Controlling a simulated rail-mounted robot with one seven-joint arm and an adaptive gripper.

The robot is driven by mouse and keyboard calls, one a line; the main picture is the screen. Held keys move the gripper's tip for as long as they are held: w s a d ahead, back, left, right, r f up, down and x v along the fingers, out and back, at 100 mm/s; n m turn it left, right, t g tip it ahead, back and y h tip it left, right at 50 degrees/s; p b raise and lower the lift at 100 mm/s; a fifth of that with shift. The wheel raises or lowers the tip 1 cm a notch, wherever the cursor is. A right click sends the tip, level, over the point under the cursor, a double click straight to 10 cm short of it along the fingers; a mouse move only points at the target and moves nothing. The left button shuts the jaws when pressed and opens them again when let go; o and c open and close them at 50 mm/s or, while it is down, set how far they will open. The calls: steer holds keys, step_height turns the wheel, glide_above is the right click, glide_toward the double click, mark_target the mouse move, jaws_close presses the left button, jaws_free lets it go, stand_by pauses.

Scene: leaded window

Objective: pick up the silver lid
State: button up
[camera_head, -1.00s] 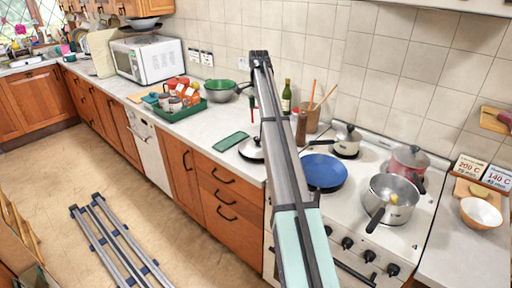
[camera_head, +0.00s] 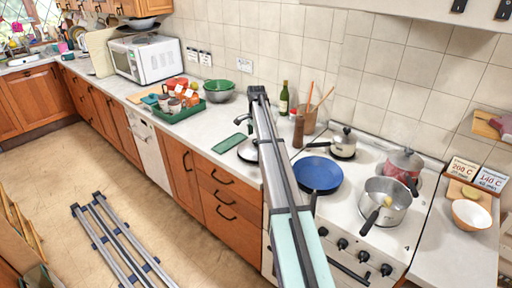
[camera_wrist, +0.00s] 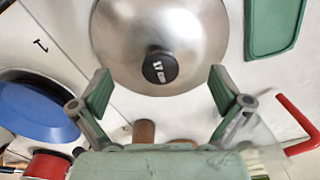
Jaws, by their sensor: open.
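The silver lid (camera_head: 247,151) lies on the counter left of the hob, partly hidden by my arm. In the wrist view the round, shiny lid (camera_wrist: 160,25) fills the top middle, with its black knob (camera_wrist: 160,67) facing the camera. My gripper (camera_wrist: 162,88) is open and empty. Its two green-padded fingers stand apart on either side of the knob in the picture, near the lid's lower edge. I cannot tell how much height separates them from the lid. The fingers are not clear in the head view.
A blue pan (camera_head: 320,174) stands on the hob right of the lid. A green board (camera_head: 229,143) lies just left of it. A bottle (camera_head: 284,98) and a utensil pot (camera_head: 306,120) stand behind. A red bar-like thing (camera_wrist: 300,120) shows right of the fingers.

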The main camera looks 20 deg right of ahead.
steer(key=shift+f, duration=1.1)
jaws_close()
steer(key=shift+r, duration=0.1)
